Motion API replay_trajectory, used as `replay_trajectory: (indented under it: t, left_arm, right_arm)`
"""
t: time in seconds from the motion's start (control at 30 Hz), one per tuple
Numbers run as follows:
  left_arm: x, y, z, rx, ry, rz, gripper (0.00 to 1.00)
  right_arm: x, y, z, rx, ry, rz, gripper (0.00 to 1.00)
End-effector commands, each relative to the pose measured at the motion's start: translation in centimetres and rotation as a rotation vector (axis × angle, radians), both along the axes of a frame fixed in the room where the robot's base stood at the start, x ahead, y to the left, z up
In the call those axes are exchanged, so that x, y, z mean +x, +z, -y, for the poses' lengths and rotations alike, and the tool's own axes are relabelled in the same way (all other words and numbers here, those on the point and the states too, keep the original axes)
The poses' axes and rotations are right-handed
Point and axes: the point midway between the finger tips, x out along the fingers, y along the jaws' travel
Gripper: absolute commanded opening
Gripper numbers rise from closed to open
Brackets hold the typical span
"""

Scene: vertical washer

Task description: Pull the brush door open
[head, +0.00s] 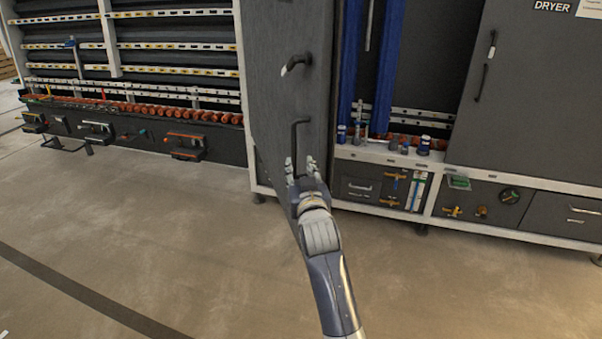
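The brush door is a tall dark grey panel (275,85) in the middle of the head view, left of tall blue brushes (394,60). A long black vertical handle (298,126) is on its lower part. My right gripper (301,165) is at the lower end of this handle. Its two fingers point up and stand apart, with the handle's lower end seen between them; contact is not clear. A shorter handle (296,63) sits higher on the panel. My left gripper is not in view.
At left is a washer frame with white rails (180,47) and a row of orange rollers (130,107). At right are a dryer panel (540,100) and low drawers (362,189). The concrete floor (150,230) in front is clear.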

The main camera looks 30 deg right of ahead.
Motion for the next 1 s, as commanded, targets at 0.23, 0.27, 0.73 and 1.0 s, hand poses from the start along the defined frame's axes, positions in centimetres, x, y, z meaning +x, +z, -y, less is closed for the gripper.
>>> replay_trajectory:
  t: [0.23,0.27,0.73,1.0]
  left_arm:
    - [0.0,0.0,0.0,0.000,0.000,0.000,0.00]
    - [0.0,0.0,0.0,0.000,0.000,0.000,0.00]
    - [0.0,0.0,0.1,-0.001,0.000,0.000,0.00]
    - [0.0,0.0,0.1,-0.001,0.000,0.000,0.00]
  right_arm:
    - [-0.9,0.0,-0.3,0.001,0.000,-0.002,0.33]
    - [-0.9,0.0,-0.3,0.001,0.000,-0.002,0.33]
    - [-0.1,-13.0,-3.9,-0.003,0.102,-0.215,0.00]
    - [-8.1,-37.6,-9.7,0.013,0.268,-0.617,0.00]
